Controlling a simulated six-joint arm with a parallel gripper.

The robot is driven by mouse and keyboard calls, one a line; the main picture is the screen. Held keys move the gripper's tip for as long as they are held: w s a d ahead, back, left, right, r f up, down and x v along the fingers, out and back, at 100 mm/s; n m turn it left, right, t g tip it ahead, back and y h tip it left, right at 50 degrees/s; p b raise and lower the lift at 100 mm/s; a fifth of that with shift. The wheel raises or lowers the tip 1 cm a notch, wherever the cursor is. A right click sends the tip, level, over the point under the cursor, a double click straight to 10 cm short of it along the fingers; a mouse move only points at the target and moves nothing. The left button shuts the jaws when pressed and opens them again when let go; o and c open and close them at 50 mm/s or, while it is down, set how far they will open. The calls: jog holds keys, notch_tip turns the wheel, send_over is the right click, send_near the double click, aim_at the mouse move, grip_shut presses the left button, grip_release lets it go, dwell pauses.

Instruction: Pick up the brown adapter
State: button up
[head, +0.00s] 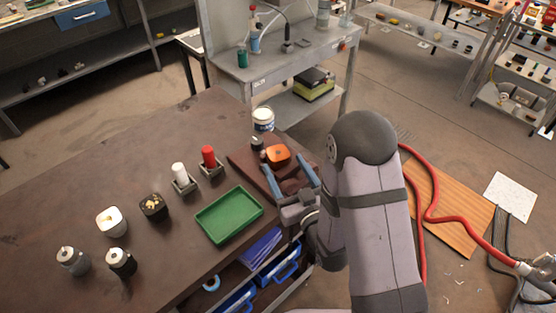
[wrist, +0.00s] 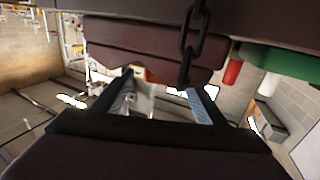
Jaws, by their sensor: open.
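My gripper (head: 288,177) is open, its two blue-grey fingers pointing away over the right end of the brown table. A dark brown piece (head: 291,186) shows between the fingers; it may be the brown adapter, but I cannot tell whether it is apart from the brown board (head: 244,163) below. In the wrist view the open gripper (wrist: 165,80) points at dark brown stepped blocks (wrist: 135,50). A dark chain-like piece (wrist: 190,45) stands out in front of them near one finger. No grip on anything shows.
An orange block (head: 278,154) sits just beyond the fingers, with a small dark cylinder (head: 257,143) beside it and a white can (head: 263,118) behind. A green tray (head: 229,214), a red cylinder (head: 208,157) and a white cylinder (head: 180,174) stand to the left.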

aim_at(282, 161)
jog(key=x, duration=0.3)
jog(key=shift+w+a+r, duration=0.1)
jog(key=shift+w+a, duration=0.05)
jog(key=shift+w, duration=0.1)
jog(key=shift+w+a, duration=0.2)
jog(key=shift+w, duration=0.35)
jog(key=c, duration=1.5)
jog(key=shift+r, duration=5)
